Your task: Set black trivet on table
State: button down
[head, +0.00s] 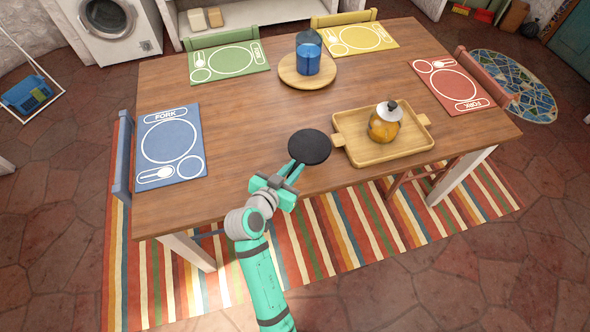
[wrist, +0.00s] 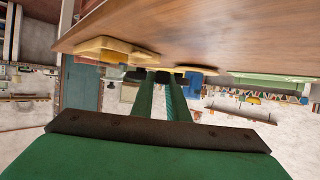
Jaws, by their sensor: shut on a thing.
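The black trivet (head: 309,147) is a flat round disc over the front middle of the wooden table (head: 240,118), just left of the wooden tray. My gripper (head: 291,172) is shut on its near edge, reaching in from the table's front side. In the wrist view, which looks upside down, my two green fingers (wrist: 164,100) point at the dark, edge-on trivet (wrist: 137,75). I cannot tell whether the trivet touches the tabletop.
A wooden tray (head: 355,153) holds an orange jar (head: 383,125) close to the trivet's right. A blue jar (head: 308,60) stands on a round board (head: 289,75) behind. Placemats lie around the edges, including a blue one (head: 190,147). Bare wood lies left of the trivet.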

jog(key=w+f, duration=0.3)
jog(key=f, duration=0.1)
jog(key=shift+w+f, duration=0.25)
jog(key=shift+w, duration=0.15)
jog(key=shift+w+f, duration=0.1)
jog(key=shift+f, duration=1.5)
jog(key=shift+f, duration=0.15)
jog(key=c, duration=1.7)
grip_release()
